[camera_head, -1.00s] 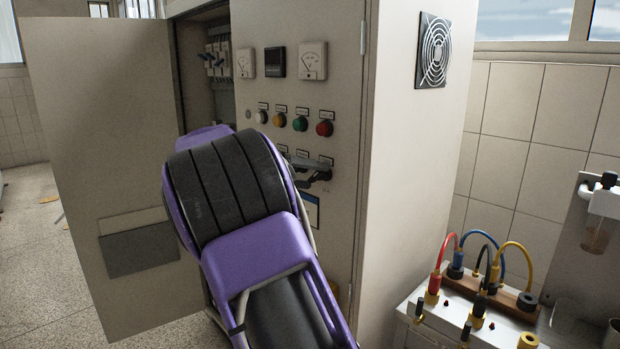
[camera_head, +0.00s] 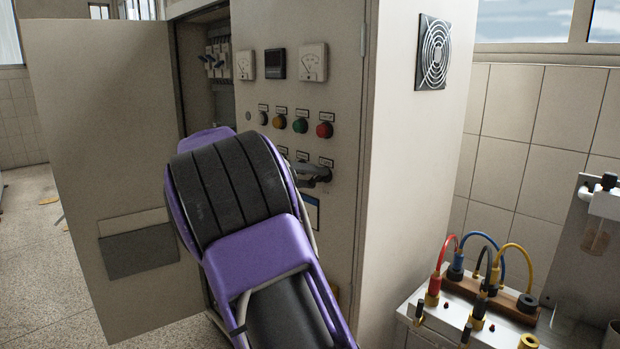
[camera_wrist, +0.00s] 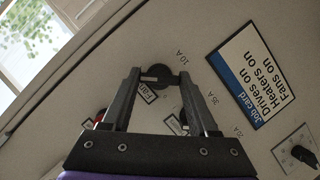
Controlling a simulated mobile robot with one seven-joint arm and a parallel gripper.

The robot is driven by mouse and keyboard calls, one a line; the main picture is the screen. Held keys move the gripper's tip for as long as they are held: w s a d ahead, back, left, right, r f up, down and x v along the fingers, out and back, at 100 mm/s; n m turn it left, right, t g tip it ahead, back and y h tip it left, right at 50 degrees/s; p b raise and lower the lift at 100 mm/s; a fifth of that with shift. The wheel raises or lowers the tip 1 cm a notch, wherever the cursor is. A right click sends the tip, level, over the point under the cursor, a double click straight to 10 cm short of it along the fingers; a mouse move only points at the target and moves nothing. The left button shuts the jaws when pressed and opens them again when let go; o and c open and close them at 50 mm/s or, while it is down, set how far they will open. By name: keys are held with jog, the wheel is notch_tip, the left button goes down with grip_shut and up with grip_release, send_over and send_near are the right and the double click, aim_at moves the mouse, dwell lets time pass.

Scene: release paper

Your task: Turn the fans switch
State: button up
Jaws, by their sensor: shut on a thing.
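The fans switch (camera_wrist: 158,70) is a dark round knob on the beige panel in the wrist view. A label beside it, partly covered, reads "Fan". My gripper (camera_wrist: 160,80) has its two dark fingertips on either side of this knob, shut on it. In the head view my gripper (camera_head: 314,173) is at the lower row of the cabinet's front panel (camera_head: 340,120), mostly behind my purple arm. The switch itself is hidden there.
Another dark knob (camera_wrist: 302,153) is at lower right. Indicator lamps, including a red one (camera_head: 324,130), sit above my gripper. The cabinet door (camera_head: 100,110) stands open at left. A bench with cables (camera_head: 480,300) is at right.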

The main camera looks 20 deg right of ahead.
jog(key=shift+p, duration=0.3)
jog(key=n+h+p, duration=0.1)
jog(key=n+p, duration=0.2)
jog(key=n, duration=0.1)
jog(key=n+g+h+p, duration=0.1)
jog(key=n+h+p, duration=0.1)
jog(key=n+p, duration=0.1)
jog(key=n+h+p, duration=0.1)
jog(key=n+p, duration=0.2)
jog(key=n, duration=0.1)
jog(key=shift+a+f+n+h, duration=0.1)
jog(key=shift+f+n+h, duration=0.1)
jog(key=shift+n+h, duration=0.15)
jog(key=shift+f+n+t+h, duration=0.1)
jog(key=shift+n+t+h, duration=0.3)
jog(key=shift+n, duration=0.95)
jog(key=shift+f+n+t+h, duration=0.1)
jog(key=shift+n+t+h, duration=0.3)
jog(key=shift+n, duration=0.9)
jog(key=o, duration=1.4)
